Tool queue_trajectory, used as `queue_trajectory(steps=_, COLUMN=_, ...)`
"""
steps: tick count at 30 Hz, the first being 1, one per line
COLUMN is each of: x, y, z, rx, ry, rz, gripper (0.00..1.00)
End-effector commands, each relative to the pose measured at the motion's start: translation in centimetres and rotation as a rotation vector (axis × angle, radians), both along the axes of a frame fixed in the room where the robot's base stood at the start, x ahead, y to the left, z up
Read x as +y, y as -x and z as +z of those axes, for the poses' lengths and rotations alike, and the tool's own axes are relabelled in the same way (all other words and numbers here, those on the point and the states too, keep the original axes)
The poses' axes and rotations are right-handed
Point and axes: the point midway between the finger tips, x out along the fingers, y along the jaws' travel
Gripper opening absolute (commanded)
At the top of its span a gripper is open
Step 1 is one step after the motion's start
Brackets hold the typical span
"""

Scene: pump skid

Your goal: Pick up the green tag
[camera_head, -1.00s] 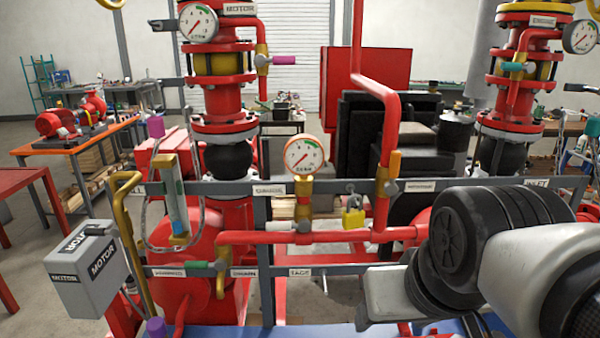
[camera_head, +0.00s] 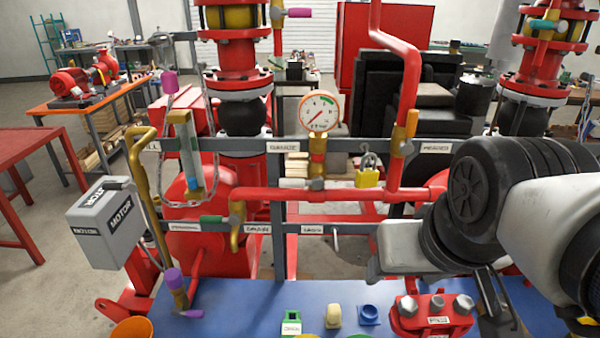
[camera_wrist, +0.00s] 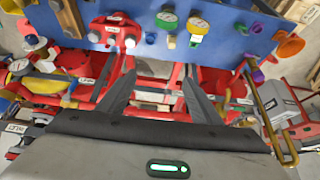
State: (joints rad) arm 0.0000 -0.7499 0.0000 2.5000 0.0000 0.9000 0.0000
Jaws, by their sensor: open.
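A small green piece with a white label (camera_head: 291,322), which looks like the green tag, stands at the front of the blue skid deck (camera_head: 230,300) in the head view. It also shows near the deck edge in the wrist view (camera_wrist: 195,40). My gripper (camera_wrist: 158,85) is open and empty, with its two dark fingers spread apart in the wrist view. The green piece lies beyond the fingertips, up and to the right there. In the head view my arm fills the right side, and the fingers are hard to make out.
Beside the green piece are a beige knob (camera_head: 333,316), a blue cap (camera_head: 369,315) and a red bolted flange (camera_head: 432,312). An orange cup (camera_head: 132,330) is at the left. Red pipes (camera_head: 330,194) and a grey rail (camera_head: 340,229) stand behind the deck.

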Motion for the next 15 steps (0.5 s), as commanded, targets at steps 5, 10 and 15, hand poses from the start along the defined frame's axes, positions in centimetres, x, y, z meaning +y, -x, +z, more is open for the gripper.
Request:
queue_trajectory(steps=5, x=0.0, y=0.0, z=0.0, rx=0.0, ry=0.0, rz=0.0, gripper=0.59)
queue_trajectory(steps=10, x=0.0, y=0.0, z=0.0, rx=0.0, ry=0.0, rz=0.0, gripper=0.59)
queue_trajectory(steps=15, x=0.2, y=-0.33, z=-0.21, rx=0.008, ry=-0.006, rz=0.003, gripper=0.66)
